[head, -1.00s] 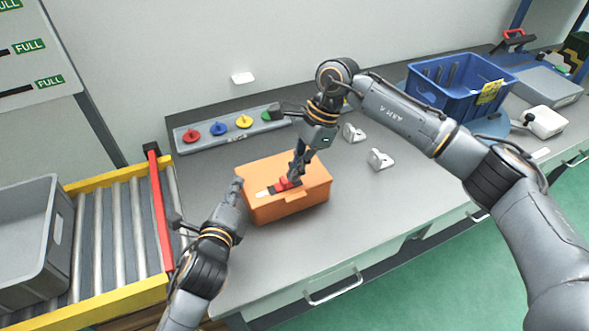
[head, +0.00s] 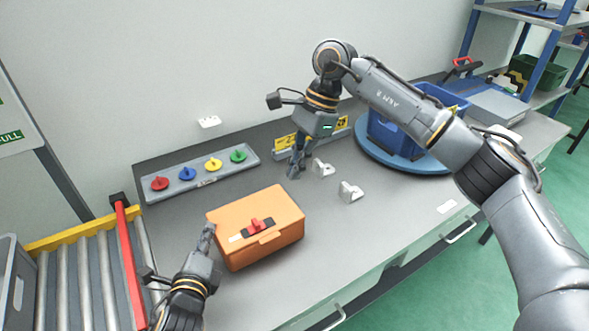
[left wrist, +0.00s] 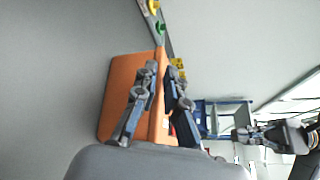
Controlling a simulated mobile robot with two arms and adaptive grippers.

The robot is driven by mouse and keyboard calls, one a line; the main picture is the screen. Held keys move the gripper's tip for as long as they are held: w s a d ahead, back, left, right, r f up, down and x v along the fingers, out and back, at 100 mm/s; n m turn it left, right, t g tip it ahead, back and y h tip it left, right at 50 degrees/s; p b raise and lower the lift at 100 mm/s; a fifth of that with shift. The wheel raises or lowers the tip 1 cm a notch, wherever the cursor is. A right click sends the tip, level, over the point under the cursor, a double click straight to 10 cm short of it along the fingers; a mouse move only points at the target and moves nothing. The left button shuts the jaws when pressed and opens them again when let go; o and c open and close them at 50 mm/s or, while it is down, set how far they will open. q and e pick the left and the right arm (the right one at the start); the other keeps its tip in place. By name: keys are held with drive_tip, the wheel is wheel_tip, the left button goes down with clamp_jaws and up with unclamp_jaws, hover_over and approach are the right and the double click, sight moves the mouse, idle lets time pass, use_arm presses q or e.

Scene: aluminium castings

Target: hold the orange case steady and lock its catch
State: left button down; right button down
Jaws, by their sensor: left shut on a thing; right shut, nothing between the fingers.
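The orange case (head: 280,202) stands lid-closed on the grey worktable. Its red catch (head: 257,225) sits on a dark plate on the lid, near the front edge, and is uncovered; I cannot tell from its angle whether it is locked. My left gripper (head: 209,232) is shut on the case's left edge. In the left wrist view its two fingers (left wrist: 158,90) straddle the edge of the orange case (left wrist: 120,85). My right gripper (head: 295,172) is shut and empty, behind the case and apart from it. It also shows in the left wrist view (left wrist: 240,135).
A grey tray (head: 150,197) with red, blue, yellow and green knobs lies behind the case. Two light metal brackets (head: 350,191) stand to its right. A blue bin (head: 385,134) sits on a round blue base (head: 372,158). A roller conveyor (head: 90,280) is at left.

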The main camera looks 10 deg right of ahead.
use_arm(q)
drive_tip(key=shift+s+f+g, duration=0.2)
drive_tip(key=shift+f+g, duration=0.1)
drive_tip(key=shift+f, duration=0.65)
drive_tip(key=c, duration=1.4)
unclamp_jaws()
drive_tip(key=shift+o, duration=0.3)
drive_tip(key=shift+w, duration=0.15)
drive_tip(key=shift+r, duration=0.15)
